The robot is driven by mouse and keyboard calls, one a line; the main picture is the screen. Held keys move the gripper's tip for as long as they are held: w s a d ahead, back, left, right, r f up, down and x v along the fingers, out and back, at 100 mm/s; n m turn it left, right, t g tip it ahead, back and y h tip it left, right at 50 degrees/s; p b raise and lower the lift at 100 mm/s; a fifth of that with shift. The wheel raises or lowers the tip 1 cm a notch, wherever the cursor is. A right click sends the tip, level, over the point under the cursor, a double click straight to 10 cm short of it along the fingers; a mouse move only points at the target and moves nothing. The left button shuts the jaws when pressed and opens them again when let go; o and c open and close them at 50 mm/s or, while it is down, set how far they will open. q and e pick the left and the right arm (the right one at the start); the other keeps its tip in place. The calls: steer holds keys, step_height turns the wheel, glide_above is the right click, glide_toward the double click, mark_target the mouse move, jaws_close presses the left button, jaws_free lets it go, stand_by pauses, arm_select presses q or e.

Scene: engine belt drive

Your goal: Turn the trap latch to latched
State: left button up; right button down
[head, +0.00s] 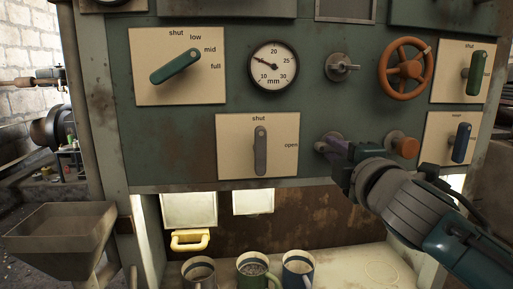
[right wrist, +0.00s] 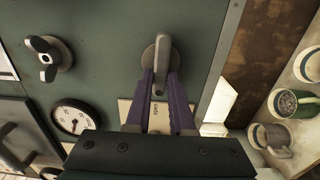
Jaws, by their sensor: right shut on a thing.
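The small grey latch handle (right wrist: 162,55) on a round base stands on the green panel in the right wrist view, with no label beside it that I can read. My right gripper (right wrist: 161,78) has its purple fingers on both sides of the handle, shut on it. In the head view my right gripper (head: 334,145) reaches the panel from the lower right and covers most of the handle; part of the round base (head: 322,146) shows. In the right wrist view the handle runs up and down the picture, which is roughly level across the panel. My left gripper is not in view.
Close by are a wing knob (head: 342,67), an orange handwheel (head: 405,68), an orange-brown knob (head: 404,146), a gauge (head: 273,68) and a grey shut/open lever (head: 260,150). Several mugs (head: 259,272) stand below on the shelf. A metal hopper (head: 60,232) is at left.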

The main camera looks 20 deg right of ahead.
stand_by(0.5)
steer(key=c, duration=0.8)
jaws_free()
steer(key=shift+s, duration=0.1)
steer(key=v, duration=0.9)
steer(key=shift+s+a+p, duration=0.15)
steer(key=shift+s+p, duration=0.2)
steer(key=shift+p, duration=0.05)
